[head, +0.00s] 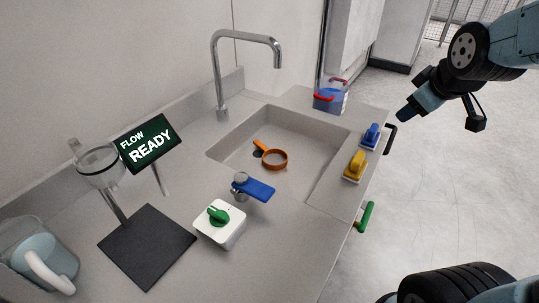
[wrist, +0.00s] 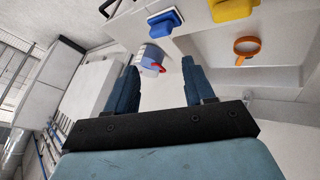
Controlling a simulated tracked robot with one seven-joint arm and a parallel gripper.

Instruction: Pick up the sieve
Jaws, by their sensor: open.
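The orange sieve (head: 263,152), a round ring with a short handle, lies in the grey sink basin (head: 311,174) in the head view. In the wrist view the sieve (wrist: 247,39) shows at the upper right, outside the space between my fingers. My gripper (head: 405,114) is at the upper right of the head view, beyond the counter's right edge and well apart from the sieve. In the wrist view my gripper (wrist: 160,70) has its two blue fingers spread, with nothing held between them.
A tap (head: 276,50) arches over the basin's back. A blue brush (head: 370,137) and yellow brush (head: 355,166) stand on the basin's right ledge, with a blue-and-red container (head: 330,98) behind. A blue lever (head: 254,188), green-knobbed box (head: 220,232) and READY display (head: 150,144) occupy the counter.

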